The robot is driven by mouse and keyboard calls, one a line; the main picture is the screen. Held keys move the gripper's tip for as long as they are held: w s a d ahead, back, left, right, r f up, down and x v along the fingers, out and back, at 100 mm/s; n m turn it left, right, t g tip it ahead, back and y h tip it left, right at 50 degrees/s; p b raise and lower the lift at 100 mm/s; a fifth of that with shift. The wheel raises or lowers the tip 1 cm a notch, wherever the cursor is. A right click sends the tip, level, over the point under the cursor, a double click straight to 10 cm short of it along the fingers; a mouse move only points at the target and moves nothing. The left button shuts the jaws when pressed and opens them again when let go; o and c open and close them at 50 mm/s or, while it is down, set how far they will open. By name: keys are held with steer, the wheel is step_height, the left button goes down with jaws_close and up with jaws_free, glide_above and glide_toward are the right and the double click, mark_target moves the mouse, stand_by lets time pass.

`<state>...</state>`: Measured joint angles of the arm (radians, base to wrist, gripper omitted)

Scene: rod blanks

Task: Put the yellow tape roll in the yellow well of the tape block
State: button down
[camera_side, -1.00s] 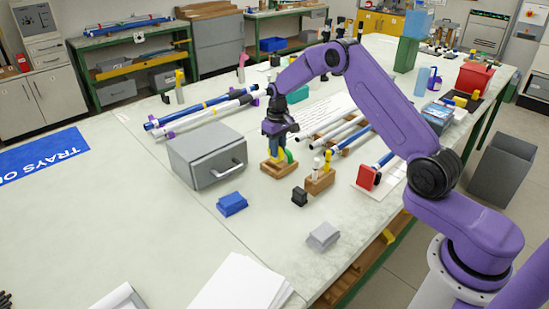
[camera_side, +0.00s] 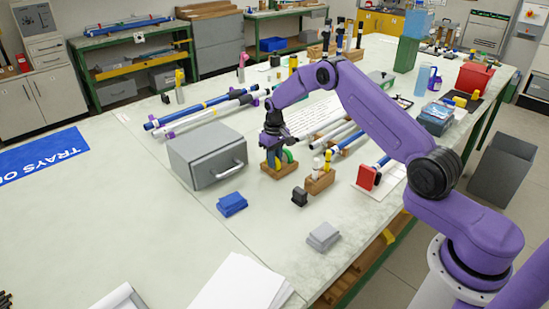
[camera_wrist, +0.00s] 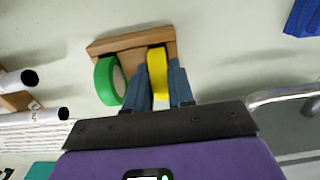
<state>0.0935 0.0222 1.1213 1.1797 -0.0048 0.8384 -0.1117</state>
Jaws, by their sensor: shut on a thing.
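The tape block (camera_side: 270,170) is a small wooden holder beside the grey box in the side view. Its bare edge also shows in the wrist view (camera_wrist: 128,40). A green tape roll (camera_wrist: 106,80) stands upright in its left part in the wrist view and shows behind my fingers in the side view (camera_side: 289,156). My gripper (camera_wrist: 159,68) has its blue fingers shut on the yellow tape roll (camera_wrist: 157,75), upright over the block's right part. It also shows low over the block in the side view (camera_side: 270,158). The fingers hide the well, so I cannot tell whether the roll is fully seated.
A grey box with a handle (camera_side: 205,160) stands close left of the block. A wooden stand (camera_side: 319,183) with small upright pieces and a black block (camera_side: 299,196) lie to the right. White rods (camera_side: 335,138) lie behind. The front table is mostly clear.

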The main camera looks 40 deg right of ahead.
steer(key=c, duration=1)
jaws_free()
steer(key=shift+r, duration=0.1)
step_height(320, 180, up, 12)
steer(key=s+a+r+n, duration=0.3)
steer(key=s+a+r, duration=0.2)
steer(key=s+a, duration=0.45)
steer(key=s+a+r+n, duration=0.3)
steer(key=s+a+r, duration=0.1)
steer(key=s+a, duration=0.5)
steer(key=s+d+n, duration=0.2)
steer(key=s, duration=0.7)
steer(key=s+d+n, duration=0.2)
steer(key=s, duration=0.7)
steer(key=s+d+n, duration=0.2)
steer(key=s, duration=0.7)
steer(key=shift+s+d+f+n, duration=0.1)
steer(key=shift+s+f+n, duration=0.1)
steer(key=shift+f+n, duration=0.1)
